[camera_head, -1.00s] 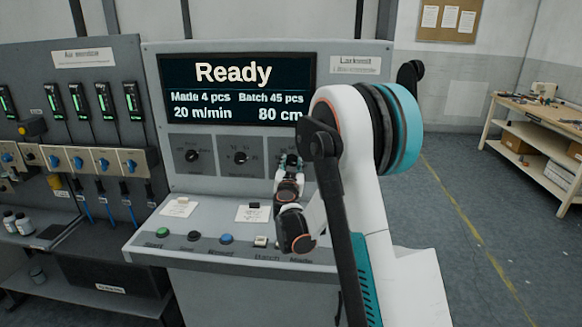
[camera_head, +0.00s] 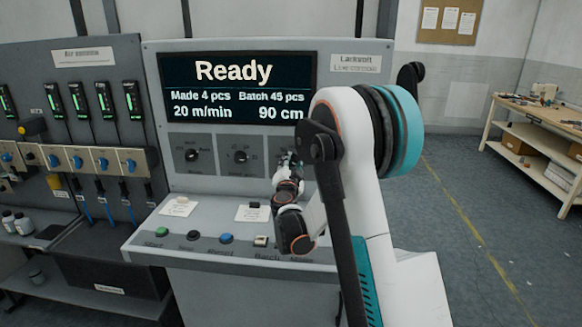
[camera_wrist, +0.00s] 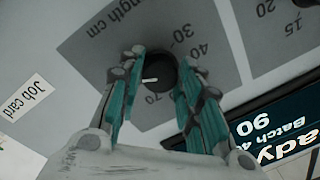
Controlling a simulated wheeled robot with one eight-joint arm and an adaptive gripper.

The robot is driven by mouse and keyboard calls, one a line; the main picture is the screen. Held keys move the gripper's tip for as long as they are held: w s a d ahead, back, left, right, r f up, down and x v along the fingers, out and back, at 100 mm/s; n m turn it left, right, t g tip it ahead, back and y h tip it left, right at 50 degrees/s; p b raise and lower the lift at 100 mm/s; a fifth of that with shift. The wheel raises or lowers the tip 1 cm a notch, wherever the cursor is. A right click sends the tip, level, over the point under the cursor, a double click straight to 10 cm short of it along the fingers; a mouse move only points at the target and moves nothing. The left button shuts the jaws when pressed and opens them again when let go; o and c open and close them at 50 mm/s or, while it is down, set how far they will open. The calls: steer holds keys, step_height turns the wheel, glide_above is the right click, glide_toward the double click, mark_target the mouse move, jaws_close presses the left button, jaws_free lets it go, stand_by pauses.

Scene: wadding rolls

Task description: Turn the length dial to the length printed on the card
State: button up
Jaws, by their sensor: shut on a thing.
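The round black length dial (camera_wrist: 161,70) sits on a grey scale plate (camera_wrist: 105,40) marked "Length cm" in the wrist view. Figures 30, 40 and 70 show; others are hidden. A white pointer mark is on the dial's left side. My gripper (camera_wrist: 158,78) is shut on the dial, one teal finger on each side. In the head view my gripper (camera_head: 289,160) is at the panel, and it and the arm hide the dial. The screen (camera_head: 238,88) reads "Ready", 20 m/min and 90 cm. A white card (camera_head: 252,213) lies on the desk; its print is too small to read.
A "Job card" label (camera_wrist: 24,97) is near the dial in the wrist view. Another white card (camera_head: 179,207) lies further left. Push buttons (camera_head: 226,238) line the desk's front edge. Another dial (camera_head: 240,157) is left of my gripper. A workbench (camera_head: 535,115) stands far right.

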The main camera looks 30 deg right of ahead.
steer(key=shift+m, duration=0.5)
steer(key=o, duration=1.1)
steer(key=shift+c, duration=0.2)
steer(key=v, duration=1.2)
steer(key=shift+a, duration=0.1)
